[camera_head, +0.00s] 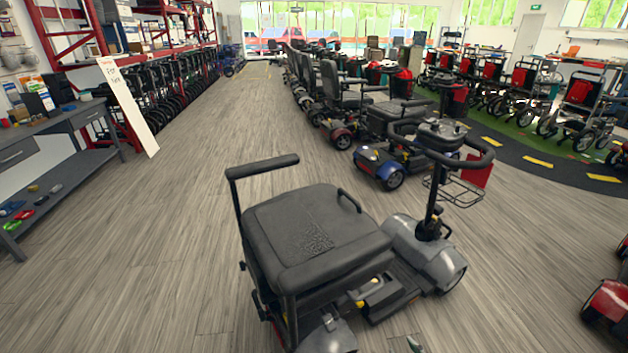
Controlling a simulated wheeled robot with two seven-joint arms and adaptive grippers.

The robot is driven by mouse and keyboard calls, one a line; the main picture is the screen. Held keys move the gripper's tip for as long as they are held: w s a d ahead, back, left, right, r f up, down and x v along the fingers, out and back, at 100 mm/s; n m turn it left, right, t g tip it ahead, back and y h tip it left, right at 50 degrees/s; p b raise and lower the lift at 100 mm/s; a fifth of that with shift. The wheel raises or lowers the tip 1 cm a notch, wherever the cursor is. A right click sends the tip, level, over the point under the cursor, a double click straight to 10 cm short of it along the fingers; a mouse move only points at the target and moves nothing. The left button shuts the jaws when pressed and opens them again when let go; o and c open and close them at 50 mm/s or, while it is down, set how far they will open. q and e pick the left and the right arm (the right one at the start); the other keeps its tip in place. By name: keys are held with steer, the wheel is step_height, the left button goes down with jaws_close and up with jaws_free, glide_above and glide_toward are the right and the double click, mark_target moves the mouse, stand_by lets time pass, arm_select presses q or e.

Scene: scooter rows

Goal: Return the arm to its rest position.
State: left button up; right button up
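Neither of my arms nor grippers can be made out in the head view. A small dark piece (414,344) shows at the bottom edge, right of centre; I cannot tell what it belongs to. Close in front of me stands a grey mobility scooter (430,252) with a black padded seat (310,228), a raised armrest at its left and a looped handlebar on an upright tiller at its right. A black wire basket (455,190) hangs on the tiller. The scooter's lower rear is cut off by the bottom edge.
A row of scooters (385,165) runs away behind the near one. A red scooter (608,302) is cut off at the right edge. A grey workbench (30,150) and a leaning white board (128,108) stand left. The wooden floor (180,230) at left is clear.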

arm_select(q)
steer(key=s+a+f+g+y+p, duration=0.1)
steer(key=s+a+f+p, duration=0.2)
steer(key=f+p, duration=0.4)
steer(key=s+a+f+y+p, duration=0.15)
steer(key=a+f+p, duration=0.25)
steer(key=f, duration=0.5)
arm_select(e)
steer(key=s+d+f+m+g+h, duration=0.5)
steer(key=s+f+m, duration=0.65)
steer(key=m, duration=0.95)
arm_select(q)
steer(key=s+a+f+g+p, duration=0.1)
steer(key=s+a+f+p, duration=0.1)
steer(key=s+a+p, duration=0.3)
steer(key=s+a+f+p, duration=0.2)
steer(key=s+a+p, duration=0.3)
steer(key=s, duration=0.7)
steer(key=shift+s+a+g+y+p, duration=0.15)
steer(key=shift+s+g+y+p, duration=0.25)
steer(key=shift+p, duration=0.4)
arm_select(e)
steer(key=s+f+m+g, duration=0.2)
steer(key=s+m+g, duration=0.4)
steer(key=s+m, duration=1.3)
steer(key=s, duration=0.3)
steer(key=shift+s, duration=0.3)
arm_select(q)
steer(key=shift+f, duration=0.1)
